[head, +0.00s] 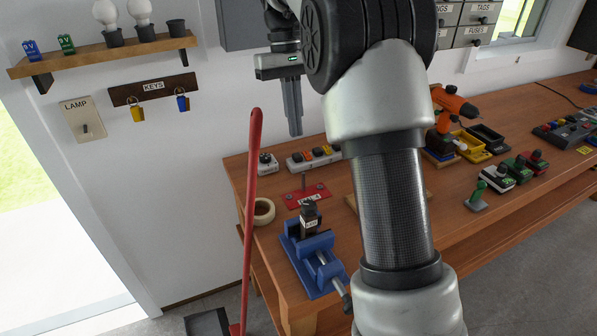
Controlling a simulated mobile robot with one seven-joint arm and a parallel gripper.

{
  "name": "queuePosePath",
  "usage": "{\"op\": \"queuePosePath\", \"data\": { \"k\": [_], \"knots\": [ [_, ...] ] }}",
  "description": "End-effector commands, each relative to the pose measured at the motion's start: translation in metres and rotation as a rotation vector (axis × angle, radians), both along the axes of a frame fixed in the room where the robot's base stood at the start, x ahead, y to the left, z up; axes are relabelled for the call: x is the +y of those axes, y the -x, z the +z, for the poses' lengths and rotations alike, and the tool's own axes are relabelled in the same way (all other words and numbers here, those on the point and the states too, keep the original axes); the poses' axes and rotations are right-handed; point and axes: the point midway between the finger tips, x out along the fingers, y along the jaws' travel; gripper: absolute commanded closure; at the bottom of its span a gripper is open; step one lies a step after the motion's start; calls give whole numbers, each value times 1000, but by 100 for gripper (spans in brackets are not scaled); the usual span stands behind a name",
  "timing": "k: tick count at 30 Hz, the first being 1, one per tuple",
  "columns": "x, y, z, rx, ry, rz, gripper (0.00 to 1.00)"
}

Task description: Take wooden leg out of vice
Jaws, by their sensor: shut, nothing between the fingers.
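The blue vice (313,262) sits on the front left corner of the wooden workbench. I cannot make out a wooden leg in its jaws. A small dark object with a label (310,218) stands at the vice's back end; I cannot tell whether it touches the vice. My gripper (294,132) is shut and empty, fingers pointing down, above the back left part of the bench. It is higher than the vice and apart from it. My arm hides the middle of the bench. A light wooden edge (351,202) shows beside the arm, mostly hidden.
A red long-handled tool (250,190) stands upright at the bench's left end. A tape roll (263,211), a red plate (307,195) and power strips (313,158) lie behind the vice. An orange drill (453,104) and chargers (497,175) are at right. A shelf (100,55) hangs upper left.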

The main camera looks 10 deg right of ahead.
Motion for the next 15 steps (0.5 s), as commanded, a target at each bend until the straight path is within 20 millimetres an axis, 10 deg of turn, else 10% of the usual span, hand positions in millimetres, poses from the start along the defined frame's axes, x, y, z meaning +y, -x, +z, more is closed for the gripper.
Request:
{"op": "queuePosePath", "data": {
  "k": [15],
  "knots": [
    [-4,22,-85,6,0,0,100]
  ]
}}
